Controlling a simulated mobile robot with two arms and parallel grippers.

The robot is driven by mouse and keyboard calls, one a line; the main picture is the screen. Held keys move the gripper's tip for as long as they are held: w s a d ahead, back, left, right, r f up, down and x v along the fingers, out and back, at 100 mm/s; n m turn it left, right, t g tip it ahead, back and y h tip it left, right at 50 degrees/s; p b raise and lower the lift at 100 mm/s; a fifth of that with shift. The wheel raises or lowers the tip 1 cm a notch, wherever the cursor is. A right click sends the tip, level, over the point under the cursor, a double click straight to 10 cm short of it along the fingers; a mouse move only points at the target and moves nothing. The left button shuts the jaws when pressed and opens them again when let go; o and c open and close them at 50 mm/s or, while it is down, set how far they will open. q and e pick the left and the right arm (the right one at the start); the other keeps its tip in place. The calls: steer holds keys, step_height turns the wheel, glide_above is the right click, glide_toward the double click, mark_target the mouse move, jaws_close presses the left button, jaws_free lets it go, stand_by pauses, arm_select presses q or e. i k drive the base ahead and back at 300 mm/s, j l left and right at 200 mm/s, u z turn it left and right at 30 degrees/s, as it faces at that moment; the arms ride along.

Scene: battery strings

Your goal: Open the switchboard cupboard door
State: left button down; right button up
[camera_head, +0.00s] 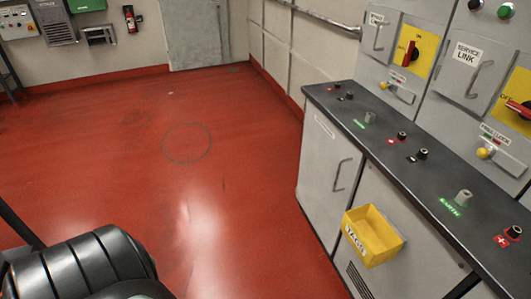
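The switchboard (410,175) stands along the right side, grey with a dark counter top. Under the counter's far end is a grey cupboard door (321,196) with a white label near its top and a vertical bar handle (342,174) on its right side. The door looks shut, flush with the front. Neither gripper shows in this view. Only black rounded arm parts of mine show at the lower left, far from the door.
A yellow bin labelled TAGS (371,236) sticks out from the switchboard front, right of the door. Upper panels carry red rotary switches (410,53) and handles. Counter terminals (402,136) stand along the top. The red floor (235,180) before the door is clear.

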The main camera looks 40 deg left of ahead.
mark_target(331, 165)
steer(key=u, duration=0.85)
